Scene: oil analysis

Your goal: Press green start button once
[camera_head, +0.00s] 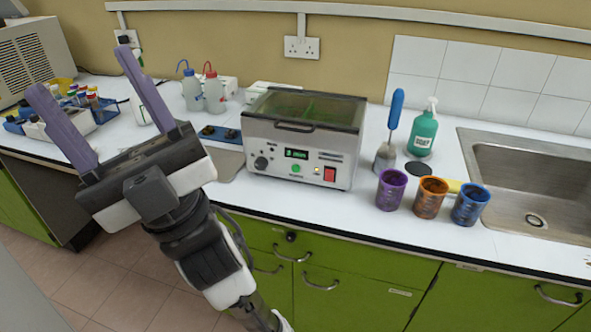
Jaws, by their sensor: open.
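The green start button (296,169) is a small round button on the front panel of a metal lab machine (303,137). It sits below a lit green display (296,154), between a black knob and a red switch. The machine has a dark see-through lid with a handle, and the lid is down. My gripper (82,78) is open, with its two purple fingers spread wide and nothing seen between them. It is to the left of the machine, in front of the counter's left part, and apart from the button. Nothing hides the button.
A red switch (329,174) and a black knob (261,163) flank the button. Purple (391,190), orange (430,198) and blue (470,205) cups stand to the right, before the sink (530,180). Wash bottles (213,93) stand behind left. Counter space before the machine is clear.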

